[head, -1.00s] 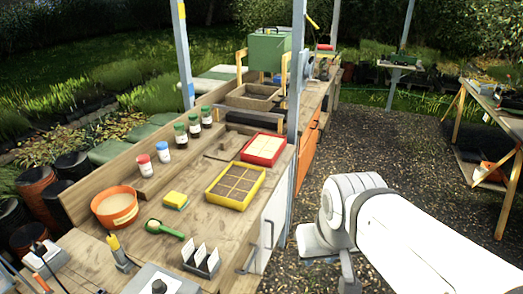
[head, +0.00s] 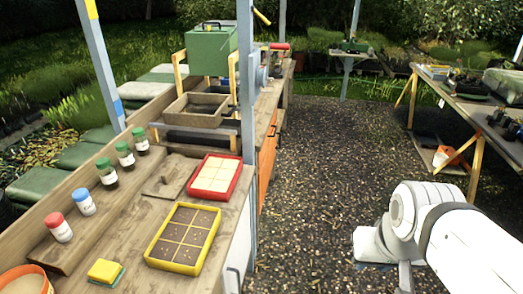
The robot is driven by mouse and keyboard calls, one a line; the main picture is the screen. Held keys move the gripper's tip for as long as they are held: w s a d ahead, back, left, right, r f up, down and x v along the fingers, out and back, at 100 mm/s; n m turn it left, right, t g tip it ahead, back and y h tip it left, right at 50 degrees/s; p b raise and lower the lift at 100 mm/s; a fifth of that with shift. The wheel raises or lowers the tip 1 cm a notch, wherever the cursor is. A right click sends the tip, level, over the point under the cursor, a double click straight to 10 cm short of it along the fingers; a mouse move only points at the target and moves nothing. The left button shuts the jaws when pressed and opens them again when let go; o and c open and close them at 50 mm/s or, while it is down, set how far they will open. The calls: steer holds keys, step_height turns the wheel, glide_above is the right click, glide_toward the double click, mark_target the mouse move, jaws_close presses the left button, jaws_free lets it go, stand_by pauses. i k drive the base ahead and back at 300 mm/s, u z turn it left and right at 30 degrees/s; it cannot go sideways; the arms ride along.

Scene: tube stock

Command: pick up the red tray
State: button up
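The red tray (head: 233,190) lies flat on the wooden bench at the left, near its right edge. It has a red rim and pale square cells. It sits just behind a yellow tray with dark cells and beside a blue-grey post. My white arm shows at the lower right, over the gravel and well apart from the red tray. The gripper itself is not clearly visible at the arm's end.
The yellow tray (head: 151,249) is in front of the red one. The post (head: 247,100) rises close behind it. Several jars, including a green-capped jar (head: 141,140), stand on a ledge at left. A wooden box (head: 195,112) is further back. Gravel (head: 320,150) right of the bench is open.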

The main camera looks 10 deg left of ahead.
mark_target(217, 178)
steer(key=z, duration=0.15)
steer(key=i, duration=1.7)
steer(key=u, duration=0.65)
steer(key=k, duration=0.75)
steer(key=u, duration=0.25)
steer(key=i, duration=0.75)
steer(key=z, duration=0.05)
